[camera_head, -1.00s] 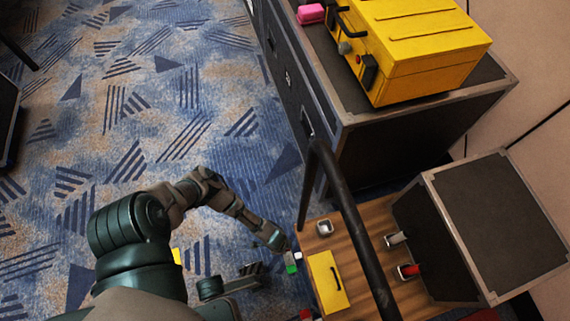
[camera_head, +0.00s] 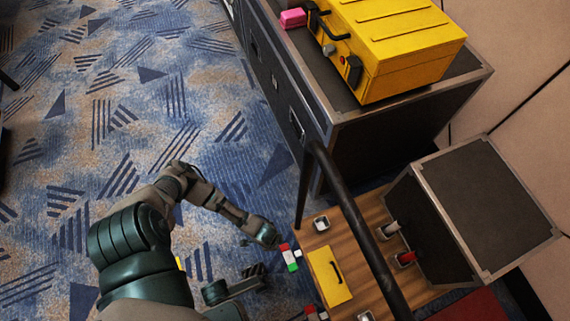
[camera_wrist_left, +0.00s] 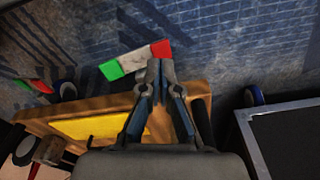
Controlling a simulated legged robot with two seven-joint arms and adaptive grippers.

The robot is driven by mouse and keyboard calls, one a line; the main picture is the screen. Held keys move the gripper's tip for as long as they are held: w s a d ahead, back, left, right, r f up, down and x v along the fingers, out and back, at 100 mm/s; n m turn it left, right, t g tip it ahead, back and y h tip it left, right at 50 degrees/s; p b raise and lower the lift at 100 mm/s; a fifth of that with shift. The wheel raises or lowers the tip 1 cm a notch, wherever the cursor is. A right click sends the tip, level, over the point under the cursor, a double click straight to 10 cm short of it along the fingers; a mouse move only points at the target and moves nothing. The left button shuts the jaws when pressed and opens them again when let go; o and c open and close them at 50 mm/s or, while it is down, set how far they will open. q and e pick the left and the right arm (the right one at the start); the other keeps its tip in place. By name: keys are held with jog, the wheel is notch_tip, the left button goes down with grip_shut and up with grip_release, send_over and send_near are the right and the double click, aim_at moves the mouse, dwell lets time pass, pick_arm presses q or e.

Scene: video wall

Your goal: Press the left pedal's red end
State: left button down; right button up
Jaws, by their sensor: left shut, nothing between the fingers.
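A pedal bar with a red end (camera_head: 284,247), a pale middle and a green end (camera_head: 293,267) lies by the left edge of the wooden desk. It also shows in the left wrist view, with its red end (camera_wrist_left: 161,48) on the right and its green end (camera_wrist_left: 111,70) on the left. My left gripper (camera_head: 271,240) is shut and empty, close beside the red end. In the left wrist view its fingertips (camera_wrist_left: 153,64) overlap the bar near the red end; I cannot tell whether they touch. My right gripper is not in view.
A second red and green pedal (camera_wrist_left: 38,85) shows at the left wrist view's left edge. A yellow case (camera_head: 400,50) stands behind.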

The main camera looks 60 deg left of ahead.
pick_arm(q)
jog(key=shift+s+r, duration=0.2)
jog(key=shift+r, duration=1.85)
